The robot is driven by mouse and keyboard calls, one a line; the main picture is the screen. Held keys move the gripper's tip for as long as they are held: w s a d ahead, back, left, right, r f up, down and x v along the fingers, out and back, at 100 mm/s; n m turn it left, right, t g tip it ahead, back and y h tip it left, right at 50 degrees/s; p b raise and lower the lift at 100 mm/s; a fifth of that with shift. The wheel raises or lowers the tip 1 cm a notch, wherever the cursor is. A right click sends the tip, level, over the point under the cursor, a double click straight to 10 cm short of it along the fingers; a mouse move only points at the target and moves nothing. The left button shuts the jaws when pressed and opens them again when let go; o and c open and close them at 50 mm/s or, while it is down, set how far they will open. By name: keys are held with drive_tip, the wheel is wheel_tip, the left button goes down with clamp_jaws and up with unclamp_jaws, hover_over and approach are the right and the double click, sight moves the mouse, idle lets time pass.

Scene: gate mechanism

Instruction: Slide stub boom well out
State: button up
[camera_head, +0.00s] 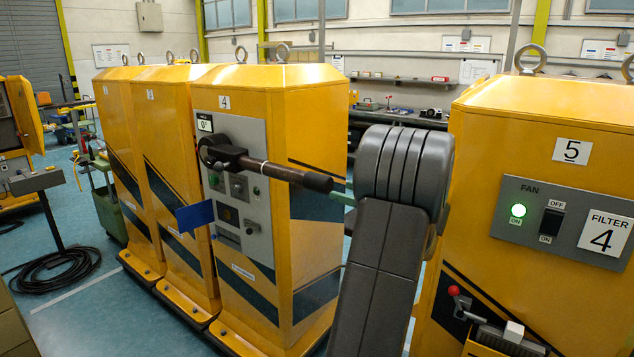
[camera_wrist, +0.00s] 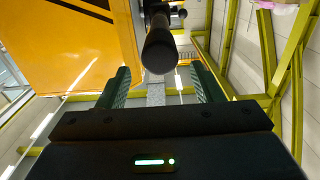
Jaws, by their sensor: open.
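The stub boom (camera_head: 270,170) is a brown rod with a black end grip, sticking out to the right from a black hub (camera_head: 219,153) on the grey panel of cabinet 4. In the wrist view the boom's dark round end (camera_wrist: 160,50) points at the camera. My gripper (camera_wrist: 160,72) is open, with one green finger to each side of the boom's end and gaps showing. Whether the end lies between the fingers in depth I cannot tell. In the head view my arm hides most of the gripper; a green finger shows just right of the boom's tip.
Cabinet 4 (camera_head: 315,145) is yellow, with more cabinets to its left. Cabinet 5 (camera_head: 560,120) stands close on the right, with a fan switch (camera_head: 551,222) and a red-knobbed lever (camera_head: 454,291). A blue plate (camera_head: 195,216) juts out below the hub.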

sight(328, 186)
drive_tip(key=p+x, duration=0.1)
drive_tip(key=x, duration=0.8)
drive_tip(key=shift+w+a, duration=0.2)
drive_tip(key=shift+a, duration=0.1)
drive_tip(key=shift+c, duration=0.4)
clamp_jaws()
drive_tip(key=shift+s+d+r+p, duration=0.1)
drive_tip(key=shift+s+d+p, duration=0.2)
drive_tip(key=shift+d+p, duration=0.2)
drive_tip(key=shift+o, duration=0.4)
unclamp_jaws()
drive_tip(key=shift+s+d, duration=0.1)
drive_tip(key=b+v, duration=0.2)
drive_tip(key=v, duration=1.2)
